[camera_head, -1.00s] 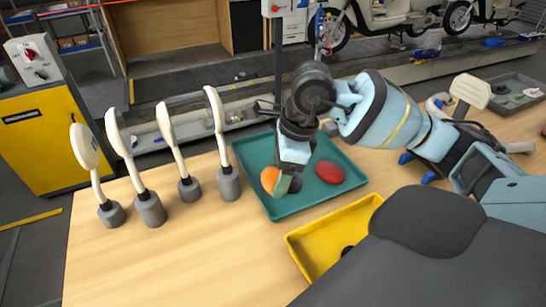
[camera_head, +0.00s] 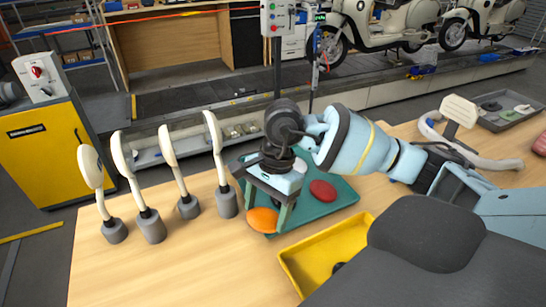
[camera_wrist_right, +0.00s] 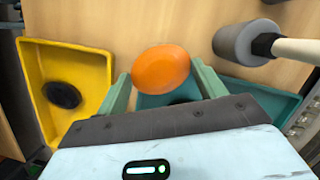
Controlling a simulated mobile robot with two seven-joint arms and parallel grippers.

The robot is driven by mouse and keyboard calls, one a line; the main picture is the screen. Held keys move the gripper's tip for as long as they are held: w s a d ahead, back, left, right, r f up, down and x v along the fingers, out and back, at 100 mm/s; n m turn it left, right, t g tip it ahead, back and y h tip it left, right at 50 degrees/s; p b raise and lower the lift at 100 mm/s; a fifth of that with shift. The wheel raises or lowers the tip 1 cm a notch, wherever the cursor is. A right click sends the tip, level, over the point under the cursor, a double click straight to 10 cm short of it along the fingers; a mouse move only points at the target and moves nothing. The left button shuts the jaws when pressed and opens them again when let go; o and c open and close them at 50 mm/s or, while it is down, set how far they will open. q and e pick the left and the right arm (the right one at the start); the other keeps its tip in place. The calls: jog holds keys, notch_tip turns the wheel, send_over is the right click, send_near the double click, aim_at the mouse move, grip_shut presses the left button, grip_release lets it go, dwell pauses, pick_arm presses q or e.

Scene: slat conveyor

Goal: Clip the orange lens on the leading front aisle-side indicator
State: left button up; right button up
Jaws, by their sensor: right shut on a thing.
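My right gripper (camera_head: 271,217) is shut on the orange lens (camera_head: 262,220), over the front left edge of the teal tray (camera_head: 325,211). In the right wrist view the lens (camera_wrist_right: 161,69) sits as a smooth orange oval between the two greenish fingers. A red lens (camera_head: 322,190) lies in the tray. Cream scooters stand on the slat line at the back; the nearer one (camera_head: 375,22) is cut off by the top edge. I cannot make out its front indicator at this size. My left gripper is not in view.
Several cream mirrors on grey stands (camera_head: 152,227) stand left of the tray. A yellow bin (camera_head: 330,240) with a dark round part lies in front. A control post (camera_head: 277,60) rises behind the table. A grey parts tray (camera_head: 510,110) is at the right.

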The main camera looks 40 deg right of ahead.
jog(key=n, duration=0.1)
jog(key=a+n, duration=0.1)
jog(key=n+g+p, duration=0.1)
jog(key=n, duration=0.1)
jog(key=shift+s+a+r+h, duration=0.25)
jog(key=shift+a+h, duration=0.05)
jog(key=n, duration=0.2)
jog(key=a+n+p, duration=0.1)
jog(key=n, duration=0.1)
jog(key=a+n+g+h, duration=0.1)
jog(key=shift+s+n, duration=0.4)
jog(key=shift+s+a+n+h+p, duration=0.1)
jog(key=shift+a+n+h+p, duration=0.1)
jog(key=shift+n, duration=0.3)
jog(key=shift+s+a+n+h+p, duration=0.1)
jog(key=shift+n+p, duration=0.1)
jog(key=shift+n, duration=0.3)
jog(key=shift+f+n, duration=0.1)
jog(key=shift+n, duration=0.2)
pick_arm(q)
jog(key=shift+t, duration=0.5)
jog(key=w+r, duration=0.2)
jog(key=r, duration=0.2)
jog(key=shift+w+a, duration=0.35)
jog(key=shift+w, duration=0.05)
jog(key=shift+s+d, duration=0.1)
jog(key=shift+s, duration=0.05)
pick_arm(e)
jog(key=shift+s+d, duration=0.1)
